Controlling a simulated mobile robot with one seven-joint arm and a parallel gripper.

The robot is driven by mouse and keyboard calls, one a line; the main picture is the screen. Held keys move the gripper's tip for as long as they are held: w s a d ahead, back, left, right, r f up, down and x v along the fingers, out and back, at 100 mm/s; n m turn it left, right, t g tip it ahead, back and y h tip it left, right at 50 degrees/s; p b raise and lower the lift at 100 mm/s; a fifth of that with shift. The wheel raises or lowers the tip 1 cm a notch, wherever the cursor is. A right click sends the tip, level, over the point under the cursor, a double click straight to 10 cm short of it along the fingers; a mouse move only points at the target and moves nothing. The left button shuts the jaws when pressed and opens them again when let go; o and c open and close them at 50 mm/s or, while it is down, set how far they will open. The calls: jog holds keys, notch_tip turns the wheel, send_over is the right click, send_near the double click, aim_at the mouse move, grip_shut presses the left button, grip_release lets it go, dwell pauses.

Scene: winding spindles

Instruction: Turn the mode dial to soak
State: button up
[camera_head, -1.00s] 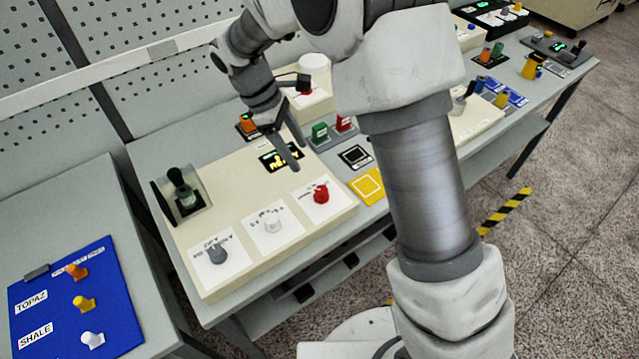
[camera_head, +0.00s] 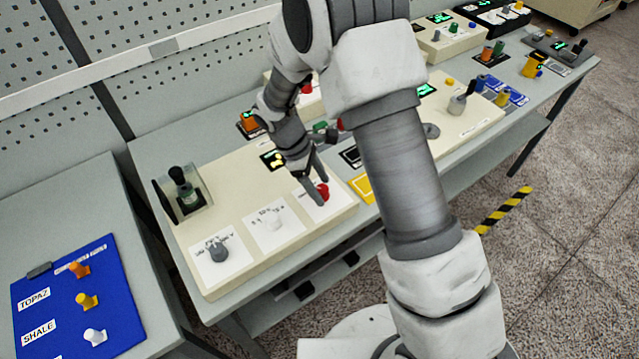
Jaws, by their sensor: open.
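A beige control box (camera_head: 250,180) on the bench carries a row of three dials on white label plates: a grey dial (camera_head: 217,251), a white dial (camera_head: 273,221) and a red dial (camera_head: 323,190). The print on the plates is too small to read, so I cannot tell which is the mode dial or where soak lies. My gripper (camera_head: 318,188) is open, fingers pointing down, at the red dial. The fingers partly cover the dial and its plate. I cannot tell whether they touch it.
A joystick (camera_head: 183,188) in a clear guard stands at the box's left end. A small lit display (camera_head: 272,160) is partly behind my gripper. A blue panel (camera_head: 75,300) with several knobs lies at the left. More control boxes (camera_head: 440,45) line the bench at the back right.

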grip_shut()
jog(key=shift+m, duration=0.3)
jog(key=m+g+b, duration=0.1)
jog(key=m, duration=0.2)
jog(key=shift+w+g, duration=0.1)
jog(key=shift+g, duration=0.2)
jog(key=shift+w+d+m+g+y+b, duration=0.1)
jog(key=shift+m+g+y+b, duration=0.45)
jog(key=shift+m, duration=1.95)
jog(key=shift+y, duration=0.45)
grip_release()
